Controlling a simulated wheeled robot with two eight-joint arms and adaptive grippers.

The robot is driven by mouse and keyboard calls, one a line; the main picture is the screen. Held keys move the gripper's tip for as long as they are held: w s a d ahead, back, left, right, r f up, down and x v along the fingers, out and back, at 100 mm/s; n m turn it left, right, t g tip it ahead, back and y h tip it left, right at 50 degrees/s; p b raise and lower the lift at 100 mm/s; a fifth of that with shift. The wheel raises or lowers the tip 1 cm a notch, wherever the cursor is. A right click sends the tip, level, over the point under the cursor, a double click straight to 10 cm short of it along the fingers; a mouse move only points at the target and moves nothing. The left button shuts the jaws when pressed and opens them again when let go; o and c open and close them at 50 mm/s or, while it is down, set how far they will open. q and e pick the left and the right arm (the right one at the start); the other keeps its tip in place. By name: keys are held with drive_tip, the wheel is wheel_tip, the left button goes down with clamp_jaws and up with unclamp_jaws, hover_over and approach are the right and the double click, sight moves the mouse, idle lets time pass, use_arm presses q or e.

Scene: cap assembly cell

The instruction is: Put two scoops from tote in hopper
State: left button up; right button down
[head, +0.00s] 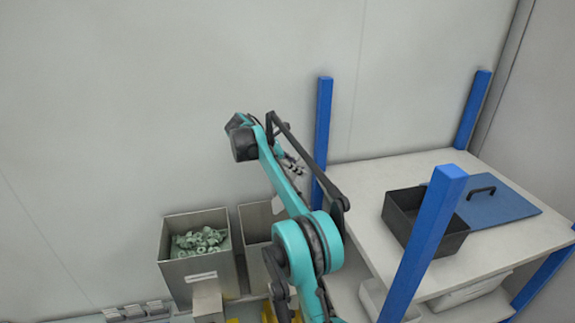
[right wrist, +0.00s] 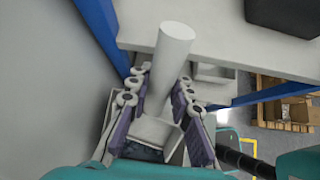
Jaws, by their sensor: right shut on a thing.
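My right gripper (head: 291,166) is above the second grey bin in the head view, partly behind my own arm. In the right wrist view its fingers (right wrist: 160,105) are shut on the pale cylindrical handle of a scoop (right wrist: 168,62). The scoop's pale bowl is low between the fingers; whether it holds anything I cannot tell. A black open tote (head: 398,226) stands on the shelf at the right; its inside looks dark. A grey bin (head: 196,275) with green ring-like parts (head: 200,241) stands at lower left. No thing is clearly marked as the hopper. My left gripper is out of view.
A second grey bin (head: 254,225) stands right of the first, partly hidden by my arm. A blue lid with a black handle (head: 497,203) lies by the tote. Blue posts (head: 323,135) frame the shelf (head: 385,172). White bins sit below. A pale wall is behind.

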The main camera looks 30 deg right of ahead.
drive_tip(key=s+d+f+m+t+y+b, duration=0.1)
drive_tip(key=s+d+f+t+y+b, duration=0.1)
drive_tip(key=d+y, duration=0.5)
drive_tip(key=shift+s+f+t+y, duration=0.85)
drive_tip(key=shift+f+t+y, duration=0.15)
drive_tip(key=shift+y, duration=0.1)
drive_tip(key=shift+r, duration=0.1)
idle(0.4)
